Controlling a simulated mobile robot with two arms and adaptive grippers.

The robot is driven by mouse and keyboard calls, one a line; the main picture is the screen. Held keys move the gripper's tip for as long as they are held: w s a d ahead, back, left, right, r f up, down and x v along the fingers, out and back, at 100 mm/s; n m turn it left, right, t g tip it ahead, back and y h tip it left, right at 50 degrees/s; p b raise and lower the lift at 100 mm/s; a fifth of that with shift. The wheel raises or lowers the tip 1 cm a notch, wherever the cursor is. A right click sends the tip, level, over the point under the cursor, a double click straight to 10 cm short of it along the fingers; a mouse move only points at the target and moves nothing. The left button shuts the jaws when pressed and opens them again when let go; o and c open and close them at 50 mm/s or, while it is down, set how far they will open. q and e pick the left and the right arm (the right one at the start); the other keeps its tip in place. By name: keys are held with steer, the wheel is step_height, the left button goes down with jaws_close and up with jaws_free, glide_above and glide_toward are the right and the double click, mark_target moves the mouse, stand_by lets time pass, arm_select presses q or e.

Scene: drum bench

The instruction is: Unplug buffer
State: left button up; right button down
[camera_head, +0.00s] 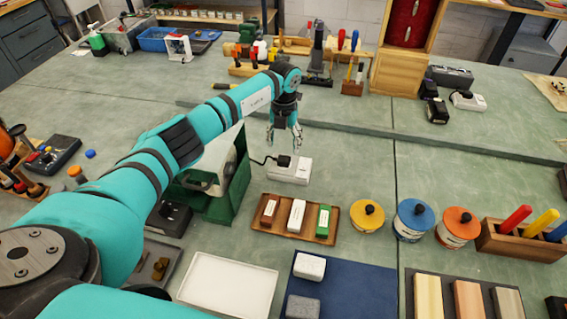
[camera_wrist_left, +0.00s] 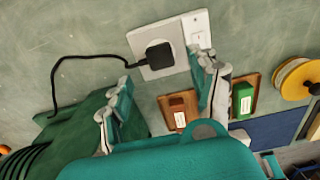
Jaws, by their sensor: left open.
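The buffer (camera_head: 217,185) is a green machine with a pale round part, partly hidden behind my left arm. Its black cable runs to a black plug (camera_head: 284,160), which sits in a white socket box (camera_head: 300,173). In the left wrist view the plug (camera_wrist_left: 159,56) is seated in the square outlet, beside a switch on the same white box (camera_wrist_left: 200,35). My left gripper (camera_head: 284,136) is open and empty, pointing down just above and behind the plug. In the left wrist view its fingers (camera_wrist_left: 160,78) are spread, with the plug beyond them. My right gripper is not in view.
A wooden tray (camera_head: 262,224) with several small blocks lies in front of the socket box. Yellow (camera_head: 366,222), blue (camera_head: 405,233) and orange (camera_head: 449,238) lidded tins stand to the right.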

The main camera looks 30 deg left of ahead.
mark_target(282, 158)
arm_select(q)
step_height(282, 158, down, 6)
steer(key=b, duration=0.3)
steer(key=shift+r+b, duration=0.2)
steer(key=shift+b, duration=0.1)
steer(key=shift+f+b, duration=0.4)
steer(key=shift+f, duration=0.2)
steer(key=shift+s+a, duration=0.1)
steer(key=shift+a, duration=0.1)
stand_by(0.3)
jaws_close()
steer(key=shift+r, duration=0.25)
